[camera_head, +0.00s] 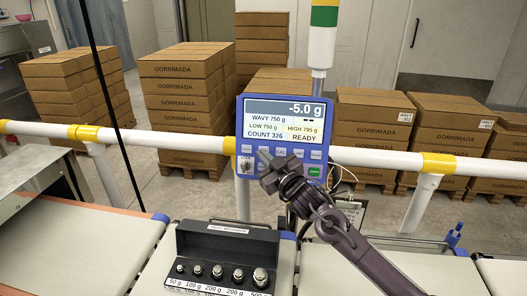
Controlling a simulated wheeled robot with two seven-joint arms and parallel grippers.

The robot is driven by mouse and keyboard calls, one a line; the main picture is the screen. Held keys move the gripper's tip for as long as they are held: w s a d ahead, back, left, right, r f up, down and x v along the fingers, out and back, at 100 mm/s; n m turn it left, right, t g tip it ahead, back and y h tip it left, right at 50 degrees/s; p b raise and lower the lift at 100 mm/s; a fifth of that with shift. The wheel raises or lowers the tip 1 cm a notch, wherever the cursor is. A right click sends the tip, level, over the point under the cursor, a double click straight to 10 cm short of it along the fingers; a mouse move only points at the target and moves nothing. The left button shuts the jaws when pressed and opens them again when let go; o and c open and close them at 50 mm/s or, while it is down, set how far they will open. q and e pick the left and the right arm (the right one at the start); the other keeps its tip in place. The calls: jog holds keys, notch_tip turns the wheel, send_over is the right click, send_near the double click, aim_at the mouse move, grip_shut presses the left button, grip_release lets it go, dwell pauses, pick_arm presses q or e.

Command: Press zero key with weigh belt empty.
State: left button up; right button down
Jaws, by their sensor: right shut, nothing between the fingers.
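The blue weighing terminal (285,136) is mounted at the white rail. Its display (285,118) reads -5.0 g, COUNT 326 and READY. A row of small pale keys runs below the display; their labels are too small to read, so I cannot tell which is the zero key. My right gripper (268,167) is shut and empty at the terminal's lower edge, hiding part of the keypad. I cannot tell whether it touches a key. The middle belt section (286,266) is largely hidden by a black weight case; whether the case rests on it is unclear. My left gripper is not in view.
The black case (225,246) holds several metal weights. Pale belt sections lie left (75,245) and right (345,272), bare where visible. The white rail (375,157) with yellow joints crosses behind the belts. Stacked brown cartons (181,95) stand beyond it.

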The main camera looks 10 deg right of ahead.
jog(key=shift+w, duration=0.15)
jog(key=shift+w+d+f, duration=0.1)
jog(key=shift+w+d, duration=0.05)
jog(key=shift+w, duration=0.1)
jog(key=shift+w+d+f+b, duration=0.15)
jog(key=shift+w+b, duration=0.2)
jog(key=shift+b, duration=0.05)
dwell(0.6)
jog(key=shift+s, duration=0.15)
jog(key=shift+s+a+r+p, duration=0.25)
jog(key=shift+s+p, duration=0.3)
jog(key=shift+s, duration=0.1)
jog(key=s+p, duration=0.1)
jog(key=s+a+r+p, duration=0.1)
jog(key=s, duration=0.1)
jog(key=s+a+p, duration=0.1)
jog(key=shift+s+r, duration=0.15)
jog(key=shift+r, duration=0.05)
dwell(0.4)
